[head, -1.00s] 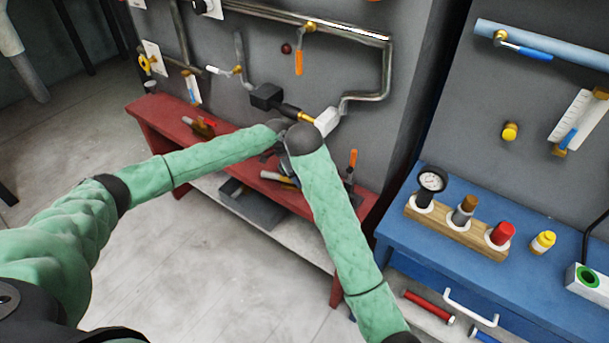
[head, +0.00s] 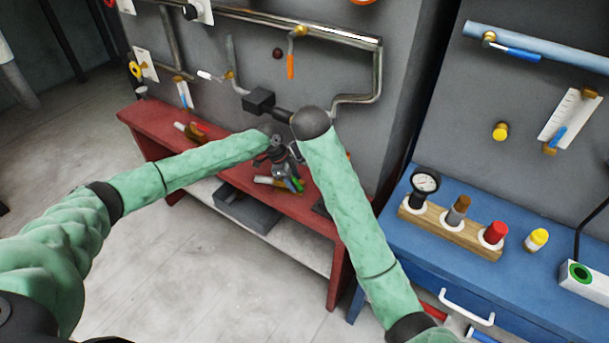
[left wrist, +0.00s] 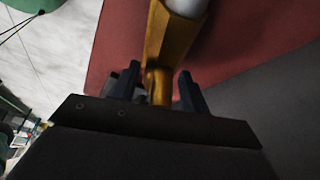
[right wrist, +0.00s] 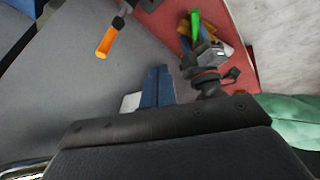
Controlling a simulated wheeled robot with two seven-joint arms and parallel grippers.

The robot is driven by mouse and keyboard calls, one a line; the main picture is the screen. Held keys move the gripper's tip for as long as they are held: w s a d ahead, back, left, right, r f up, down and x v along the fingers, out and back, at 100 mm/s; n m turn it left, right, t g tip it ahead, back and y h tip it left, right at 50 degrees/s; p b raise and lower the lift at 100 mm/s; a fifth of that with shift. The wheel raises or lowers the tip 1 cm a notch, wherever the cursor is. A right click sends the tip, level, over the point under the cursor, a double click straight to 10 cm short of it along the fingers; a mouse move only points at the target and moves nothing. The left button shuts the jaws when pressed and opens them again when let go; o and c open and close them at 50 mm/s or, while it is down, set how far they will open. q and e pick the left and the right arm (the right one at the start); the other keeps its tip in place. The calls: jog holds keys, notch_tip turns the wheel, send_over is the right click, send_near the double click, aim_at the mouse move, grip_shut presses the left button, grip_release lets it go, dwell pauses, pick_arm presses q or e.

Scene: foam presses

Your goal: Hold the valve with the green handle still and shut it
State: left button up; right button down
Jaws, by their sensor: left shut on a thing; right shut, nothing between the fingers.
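The valve with the green handle has a brass body (right wrist: 214,34) and a green handle (right wrist: 195,25). It is low over the red bench in the head view, its green handle (head: 297,184) beside my left gripper (head: 284,170). In the left wrist view its brass body (left wrist: 157,45) runs between the fingers of my left gripper (left wrist: 160,88), which is shut on it. I cannot tell whether the valve touches the bench. My right gripper (right wrist: 158,86) is shut and empty, apart from the valve; in the head view my right wrist hides it.
The red bench (head: 150,120) stands against a grey panel with pipes and an orange-handled valve (head: 290,66). A dark grey box (head: 245,205) sits on the lower shelf. A blue bench (head: 455,225) stands at right.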

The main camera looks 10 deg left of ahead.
jog(key=w+d+f+g+y, duration=0.1)
jog(key=w+d+g, duration=0.1)
jog(key=w+d, duration=0.35)
jog(key=g+y, duration=0.3)
jog(key=y, duration=0.1)
send_near(296, 183)
notch_tip(296, 183, down, 6)
jog(key=w+a, duration=0.1)
jog(key=shift+w+a+n, duration=0.3)
jog(key=shift+w+a, duration=0.1)
jog(key=shift+r, duration=0.15)
jog(key=shift+a, duration=0.1)
jog(key=shift+s+a+m, duration=0.1)
jog(key=shift+s+m, duration=0.1)
jog(key=shift+m, duration=0.2)
jog(key=shift+s+a+m+t, duration=0.45)
jog(key=shift+s+m, duration=0.2)
jog(key=shift+m, duration=0.45)
